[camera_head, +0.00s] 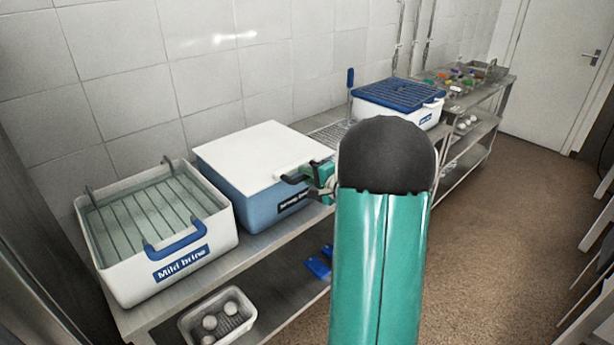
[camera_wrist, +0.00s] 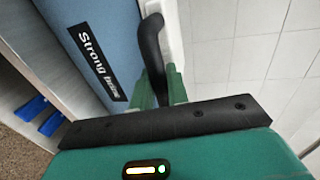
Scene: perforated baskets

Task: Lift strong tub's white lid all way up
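The strong tub (camera_head: 256,199) is blue, with a black label reading "Strong brine" that also shows on its wall in the wrist view (camera_wrist: 85,18). Its white lid (camera_head: 262,152) lies flat and closed over the top. The lid's black handle (camera_head: 293,179) sticks out at the front edge and curves down the middle of the wrist view (camera_wrist: 151,50). My gripper (camera_head: 322,176) is at the right end of this handle. In the wrist view its green fingers (camera_wrist: 160,90) stand close on either side of the handle, with little gap showing. The fingertip contact is partly hidden.
An open white tub (camera_head: 140,262) labelled "Mild brine", with a rack and blue handle, stands left on the metal shelf. A blue-lidded tub (camera_head: 400,95) stands farther back. A tiled wall (camera_head: 200,60) rises behind. Open floor (camera_head: 500,230) lies right.

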